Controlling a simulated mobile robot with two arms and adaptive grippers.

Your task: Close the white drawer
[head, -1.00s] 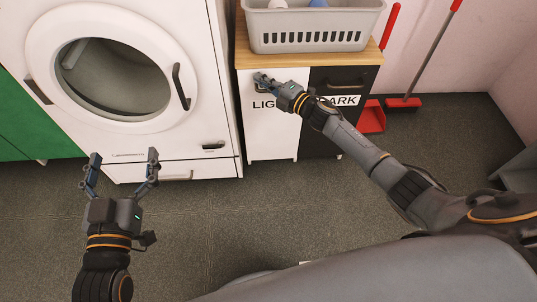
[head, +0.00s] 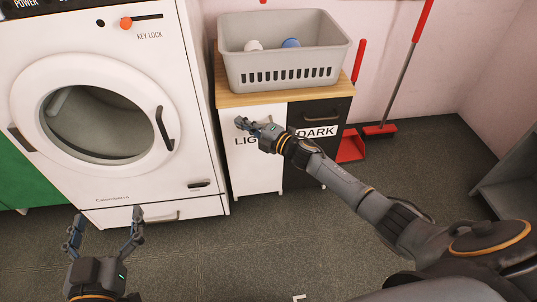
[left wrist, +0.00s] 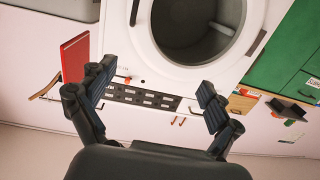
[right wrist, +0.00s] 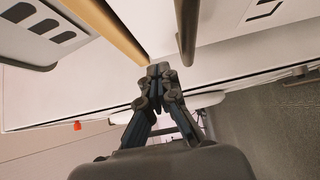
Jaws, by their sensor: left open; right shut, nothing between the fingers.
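The white drawer (head: 257,170), marked with a partly covered "LIG…" label, is the left front of a wood-topped cabinet. In the head view its front looks about level with the dark front beside it; a small gap cannot be ruled out. My right gripper (head: 243,124) is shut and empty at the drawer's upper front, by its handle, covering part of the label. In the right wrist view the shut fingertips (right wrist: 158,70) are close to the white front (right wrist: 235,40) and a dark handle bar (right wrist: 187,30); contact is unclear. My left gripper (head: 105,232) is open and empty before the washing machine.
A grey basket (head: 285,70) with items stands on the wooden top (head: 235,100). The dark drawer (head: 318,155) is right of the white one. The washing machine (head: 190,100) stands left. A red dustpan (head: 352,146) and broom (head: 380,130) are right. The floor in front is clear.

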